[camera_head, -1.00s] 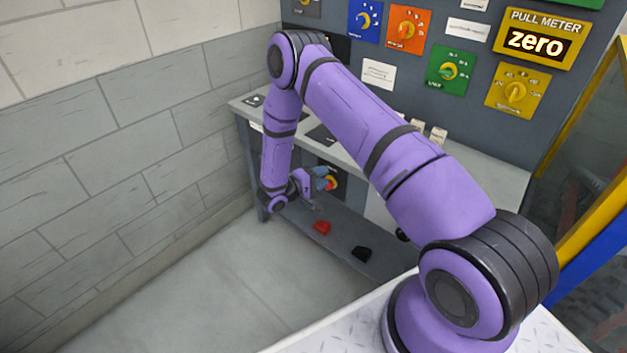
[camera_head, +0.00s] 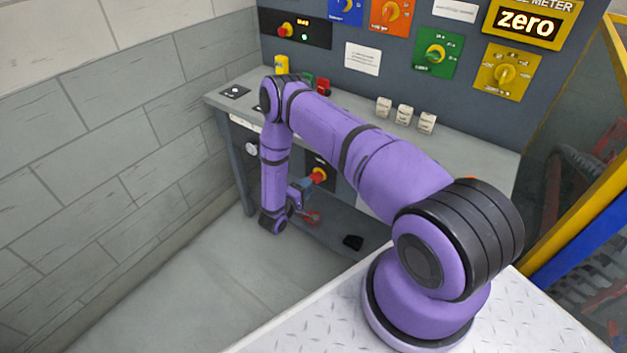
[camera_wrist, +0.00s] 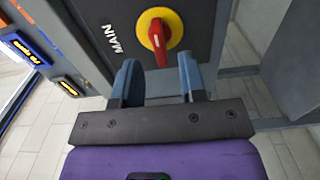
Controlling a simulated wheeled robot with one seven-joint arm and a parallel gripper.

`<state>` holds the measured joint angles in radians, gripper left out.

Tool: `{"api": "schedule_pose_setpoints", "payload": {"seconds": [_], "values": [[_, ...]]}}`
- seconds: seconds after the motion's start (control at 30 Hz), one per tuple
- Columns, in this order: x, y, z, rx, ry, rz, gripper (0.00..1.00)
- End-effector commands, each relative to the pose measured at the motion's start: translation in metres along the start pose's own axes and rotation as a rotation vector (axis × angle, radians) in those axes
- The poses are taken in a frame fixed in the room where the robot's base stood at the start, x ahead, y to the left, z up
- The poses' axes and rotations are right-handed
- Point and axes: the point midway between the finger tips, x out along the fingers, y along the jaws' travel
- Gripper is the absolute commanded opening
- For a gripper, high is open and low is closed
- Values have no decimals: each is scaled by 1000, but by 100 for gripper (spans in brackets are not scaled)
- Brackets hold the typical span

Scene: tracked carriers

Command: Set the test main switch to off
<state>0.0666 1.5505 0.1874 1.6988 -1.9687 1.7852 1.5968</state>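The main switch (camera_wrist: 146,28) is a red handle on a yellow round plate, on a dark panel beside the word MAIN in the wrist view. Its red handle lies nearly upright in that picture, its lower end towards my gripper. No on or off marks are readable. In the head view the switch (camera_head: 319,175) is on the front under the bench top. My gripper (camera_wrist: 160,82) is open, its two blue fingers apart with nothing between them. The switch is ahead of the gap, apart from the fingertips. My gripper also shows in the head view (camera_head: 302,190), just left of and below the switch.
Another red and yellow knob (camera_head: 286,30) sits on the upper panel. The bench top (camera_head: 460,150) bears white blocks (camera_head: 404,114). A red item (camera_head: 312,218) and a black item (camera_head: 353,242) lie on the low shelf. A brick wall (camera_head: 120,150) stands at left.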

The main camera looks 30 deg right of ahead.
Motion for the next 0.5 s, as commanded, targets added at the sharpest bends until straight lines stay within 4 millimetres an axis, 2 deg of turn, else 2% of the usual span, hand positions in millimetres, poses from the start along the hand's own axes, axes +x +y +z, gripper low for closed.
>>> {"api": "schedule_pose_setpoints", "payload": {"seconds": [0.03, 0.2, 0.5], "values": [[10, 0, 0, 1, -3, 0, 38], [33, 0, 0, 0, -2, 0, 38], [47, 0, 0, 0, 0, 0, 38]]}}
